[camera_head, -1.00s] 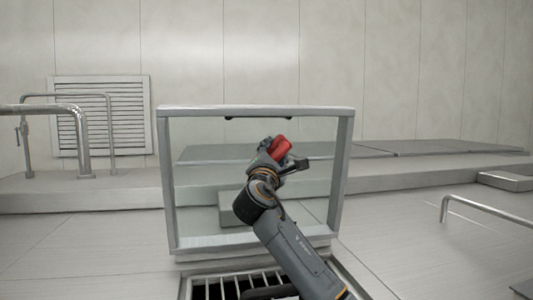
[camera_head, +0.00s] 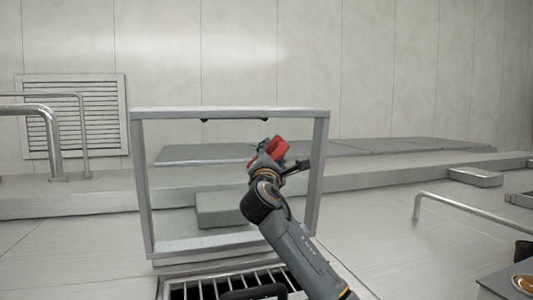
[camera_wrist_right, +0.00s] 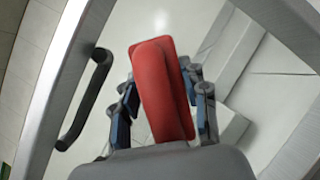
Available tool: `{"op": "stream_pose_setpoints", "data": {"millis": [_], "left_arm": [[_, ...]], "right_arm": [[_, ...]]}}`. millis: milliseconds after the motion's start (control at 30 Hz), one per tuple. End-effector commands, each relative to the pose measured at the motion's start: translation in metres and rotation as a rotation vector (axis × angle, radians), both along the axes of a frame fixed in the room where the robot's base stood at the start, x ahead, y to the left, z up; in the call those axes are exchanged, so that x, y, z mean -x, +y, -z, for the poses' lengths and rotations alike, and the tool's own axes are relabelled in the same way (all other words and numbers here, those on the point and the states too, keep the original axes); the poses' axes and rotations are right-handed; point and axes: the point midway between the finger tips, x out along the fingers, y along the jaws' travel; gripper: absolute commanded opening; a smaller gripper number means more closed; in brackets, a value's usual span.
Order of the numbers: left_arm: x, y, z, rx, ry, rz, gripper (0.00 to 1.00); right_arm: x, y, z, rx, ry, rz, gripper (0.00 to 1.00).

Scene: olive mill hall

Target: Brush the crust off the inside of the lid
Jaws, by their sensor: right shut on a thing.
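The lid (camera_head: 318,180) stands upright and open, a grey frame around a pane I can see through. My right gripper (camera_head: 272,152) is in front of the lid's right half. It is shut on a red brush (camera_head: 281,147). In the right wrist view the right gripper (camera_wrist_right: 165,105) grips the red brush (camera_wrist_right: 160,90) between both fingers; its bristles are not visible. The lid's frame (camera_wrist_right: 60,80) runs diagonally there, with a dark handle (camera_wrist_right: 85,100) beside it. I cannot make out crust on the pane, nor whether the brush touches it. My left gripper is not in view.
A barred grate (camera_head: 225,283) lies below the lid. Metal rails stand at left (camera_head: 50,140) and right (camera_head: 470,208). A low grey ledge (camera_head: 380,170) runs along the wall behind. A small round dish (camera_head: 524,284) is at the lower right.

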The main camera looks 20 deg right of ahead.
Motion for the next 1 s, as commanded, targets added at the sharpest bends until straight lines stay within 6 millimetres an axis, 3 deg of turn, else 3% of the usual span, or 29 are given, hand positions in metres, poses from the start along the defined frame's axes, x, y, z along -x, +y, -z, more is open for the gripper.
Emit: {"op": "stream_pose_setpoints", "data": {"millis": [200, 533, 1000], "left_arm": [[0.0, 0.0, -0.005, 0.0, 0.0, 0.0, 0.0], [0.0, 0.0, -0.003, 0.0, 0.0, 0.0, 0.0], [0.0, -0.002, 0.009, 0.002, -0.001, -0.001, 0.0]], "right_arm": [[-0.001, -0.017, -0.001, 0.0, 0.0, 0.001, 0.15], [0.001, -0.018, 0.0, 0.0, 0.0, 0.001, 0.15], [0.045, -0.019, 0.012, -0.001, 0.003, 0.0, 0.15]]}}
